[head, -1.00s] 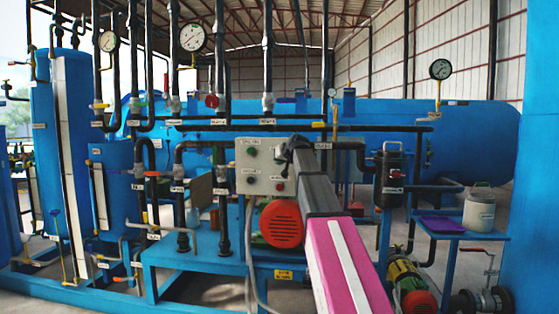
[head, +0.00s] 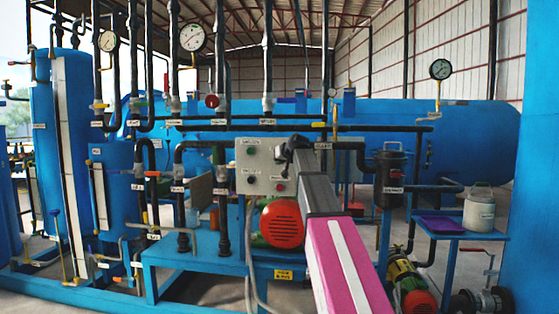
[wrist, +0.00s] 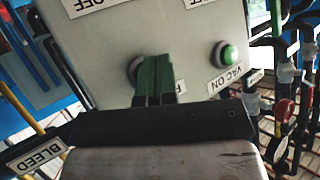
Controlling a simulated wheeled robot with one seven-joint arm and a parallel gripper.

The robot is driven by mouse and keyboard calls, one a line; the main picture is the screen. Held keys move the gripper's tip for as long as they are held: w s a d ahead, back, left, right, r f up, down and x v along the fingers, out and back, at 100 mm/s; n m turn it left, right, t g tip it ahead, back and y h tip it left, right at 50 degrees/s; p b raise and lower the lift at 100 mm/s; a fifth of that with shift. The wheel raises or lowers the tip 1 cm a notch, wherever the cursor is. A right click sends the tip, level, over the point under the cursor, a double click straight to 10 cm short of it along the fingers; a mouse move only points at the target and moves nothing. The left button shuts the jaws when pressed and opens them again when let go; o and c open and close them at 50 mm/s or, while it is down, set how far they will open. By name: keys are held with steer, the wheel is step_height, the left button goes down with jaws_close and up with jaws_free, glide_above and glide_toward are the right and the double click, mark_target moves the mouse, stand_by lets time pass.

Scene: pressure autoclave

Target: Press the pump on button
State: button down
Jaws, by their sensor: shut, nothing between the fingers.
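The grey control panel (head: 262,185) stands in the middle of the head view and fills the top of the wrist view (wrist: 110,45). In the wrist view, upside down, a green button (wrist: 228,54) has the label VAC ON. A second round button (wrist: 133,70) is mostly hidden behind my gripper (wrist: 155,58); only its rim shows. The label by it is covered except for one letter, which looks like P. My gripper's green fingers are shut, empty, and overlap this button. I cannot tell whether they touch it. In the head view, my gripper (head: 284,151) covers the panel's upper right.
Two OFF labels (wrist: 205,4) are at the wrist view's top edge. A red motor cover (head: 282,223) sits below the panel. Black pipes (head: 222,225) rise on the left, and a black canister (head: 390,178) stands on the right. A large blue tank (head: 460,140) lies behind.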

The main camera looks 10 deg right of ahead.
steer(key=shift+w, duration=0.15)
steer(key=shift+w+d, duration=0.15)
steer(key=shift+w, duration=0.1)
